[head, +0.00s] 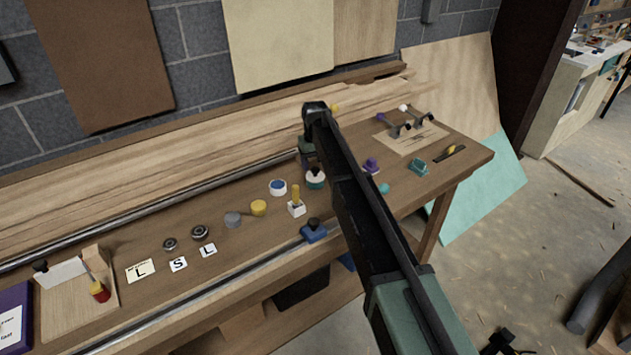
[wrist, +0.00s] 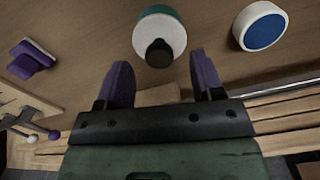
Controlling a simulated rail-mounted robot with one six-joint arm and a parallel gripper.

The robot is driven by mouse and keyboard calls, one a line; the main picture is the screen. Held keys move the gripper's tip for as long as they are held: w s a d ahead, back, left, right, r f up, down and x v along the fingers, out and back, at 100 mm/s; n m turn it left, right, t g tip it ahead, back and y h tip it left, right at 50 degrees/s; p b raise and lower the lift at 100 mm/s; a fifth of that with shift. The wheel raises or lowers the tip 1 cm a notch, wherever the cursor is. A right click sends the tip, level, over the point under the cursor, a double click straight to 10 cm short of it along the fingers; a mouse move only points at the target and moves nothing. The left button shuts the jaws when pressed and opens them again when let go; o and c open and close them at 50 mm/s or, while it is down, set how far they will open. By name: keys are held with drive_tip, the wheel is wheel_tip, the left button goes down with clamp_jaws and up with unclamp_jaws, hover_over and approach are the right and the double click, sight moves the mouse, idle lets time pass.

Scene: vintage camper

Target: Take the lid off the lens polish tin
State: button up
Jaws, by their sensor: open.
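A round teal tin with a white lid and a black knob (head: 315,178) stands on the workbench, partly hidden by my arm; it looks like the lens polish tin, but I can read no label. In the wrist view the same lid (wrist: 174,36) is at the top middle, its black knob (wrist: 159,53) facing me. The lid appears to be on the tin. My gripper (head: 306,166) is over the bench beside the tin. In the wrist view my gripper (wrist: 160,60) is open, its purple fingers spread to either side of the knob, with nothing held.
A white round tin with a blue top (head: 278,187) stands just left of the tin. A purple piece (head: 371,166) is at right.

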sight(315, 168)
wheel_tip(315, 168, down, 4)
drive_tip(key=shift+r+b, duration=0.1)
drive_tip(key=shift+b, duration=1)
drive_tip(key=shift+r, duration=0.25)
drive_tip(key=c, duration=1)
drive_tip(key=shift+r+p, duration=0.1)
drive_tip(key=shift+p, duration=0.25)
